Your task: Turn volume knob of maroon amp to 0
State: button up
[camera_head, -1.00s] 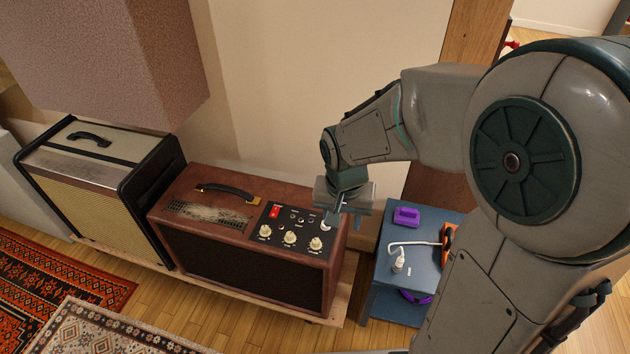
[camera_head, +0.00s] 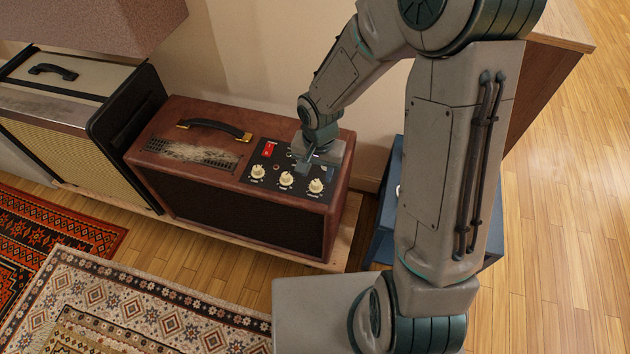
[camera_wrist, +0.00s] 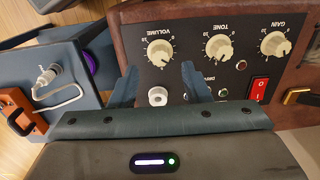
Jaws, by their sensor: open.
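The maroon amp (camera_head: 160,130) stands on a low wooden board, its black control panel on the top right. In the head view the volume knob (camera_head: 316,186) is the rightmost of three cream knobs. In the wrist view the panel is upside down, and the volume knob (camera_wrist: 160,53) lies just beyond my fingertips, its pointer too small to read surely. My gripper (camera_wrist: 158,72) is open, its fingers apart on either side of a white jack plug or socket (camera_wrist: 157,96). In the head view my gripper (camera_head: 314,166) is over the panel behind the volume knob; contact is unclear.
The tone knob (camera_wrist: 219,48), gain knob (camera_wrist: 275,45) and red switch (camera_wrist: 258,90) are close beside. A blue stand (camera_wrist: 60,75) with a cable and orange item is at the amp's side. A cream amp (camera_head: 50,105) stands left; patterned rugs (camera_head: 110,300) lie in front.

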aim_at(316, 182)
jog(key=shift+a+f+b, duration=0.1)
jog(key=shift+f+b, duration=0.35)
jog(key=shift+f, duration=1.4)
grip_shut()
jog(key=shift+n, duration=0.3)
